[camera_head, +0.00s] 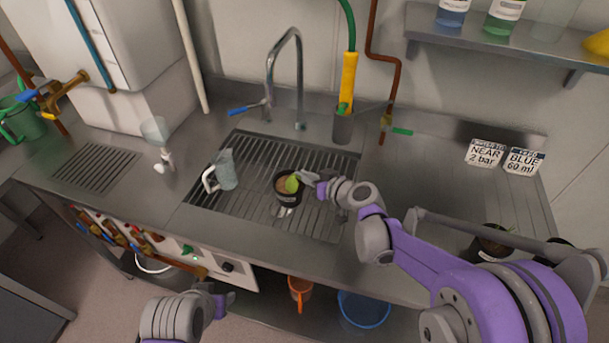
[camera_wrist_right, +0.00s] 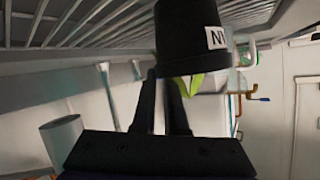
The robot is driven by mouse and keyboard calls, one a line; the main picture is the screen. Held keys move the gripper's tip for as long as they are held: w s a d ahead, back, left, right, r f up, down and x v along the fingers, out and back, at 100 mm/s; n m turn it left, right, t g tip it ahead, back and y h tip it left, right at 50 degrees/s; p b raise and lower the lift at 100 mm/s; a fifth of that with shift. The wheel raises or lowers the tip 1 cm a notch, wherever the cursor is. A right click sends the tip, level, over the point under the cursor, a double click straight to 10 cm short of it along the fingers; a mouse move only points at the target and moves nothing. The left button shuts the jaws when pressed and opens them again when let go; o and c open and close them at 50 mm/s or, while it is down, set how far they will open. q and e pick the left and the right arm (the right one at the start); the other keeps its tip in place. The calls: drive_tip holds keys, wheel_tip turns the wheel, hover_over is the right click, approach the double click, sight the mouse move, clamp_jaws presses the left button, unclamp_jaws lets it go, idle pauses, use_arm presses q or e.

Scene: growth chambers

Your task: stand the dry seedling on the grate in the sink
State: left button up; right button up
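The seedling is a black pot (camera_head: 288,194) with brown soil and a green leaf, over the slatted grate (camera_head: 322,222) in the sink. In the right wrist view the pot (camera_wrist_right: 190,40) shows upside down with a white label, its leaf at the rim. My right gripper (camera_head: 309,184) is at the pot's right side. Its two dark fingers (camera_wrist_right: 163,78) come close together at one edge of the rim and look shut on it. Whether the pot's base touches the grate is hidden. My left gripper (camera_head: 222,292) is low in front of the counter, its fingers unclear.
A clear jug (camera_head: 226,170) stands on the grate left of the pot. The faucet (camera_head: 298,90) rises behind, beside a grey holder (camera_head: 343,127). Another dark pot (camera_head: 490,242) stands on the right counter, partly behind my right arm. The grate's right part is free.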

drive_tip(key=o, duration=0.4)
drive_tip(key=shift+c, duration=0.2)
drive_tip(key=shift+r, duration=0.1)
drive_tip(key=v, duration=1.2)
drive_tip(key=s+f+g+h, duration=0.1)
drive_tip(key=s, duration=0.3)
drive_tip(key=s+d+f+m+g+h, duration=0.1)
drive_tip(key=s, duration=0.3)
drive_tip(key=s+f+g+h, duration=0.1)
drive_tip(key=s, duration=0.3)
drive_tip(key=shift+s+d+f+m+h, duration=0.35)
drive_tip(key=shift+d+m+h, duration=0.05)
drive_tip(key=s+d+f+m+h, duration=0.1)
drive_tip(key=s+d, duration=0.1)
drive_tip(key=s, duration=0.1)
drive_tip(key=s+d+f+m+g+h, duration=0.1)
drive_tip(key=s+d+h, duration=0.1)
drive_tip(key=s+d, duration=0.1)
drive_tip(key=s+d+f+m+h, duration=0.1)
drive_tip(key=s+d, duration=0.1)
drive_tip(key=s, duration=0.2)
drive_tip(key=shift+d+f+g+h, duration=0.1)
drive_tip(key=shift+d+g+h, duration=0.05)
drive_tip(key=shift+g+h, duration=0.25)
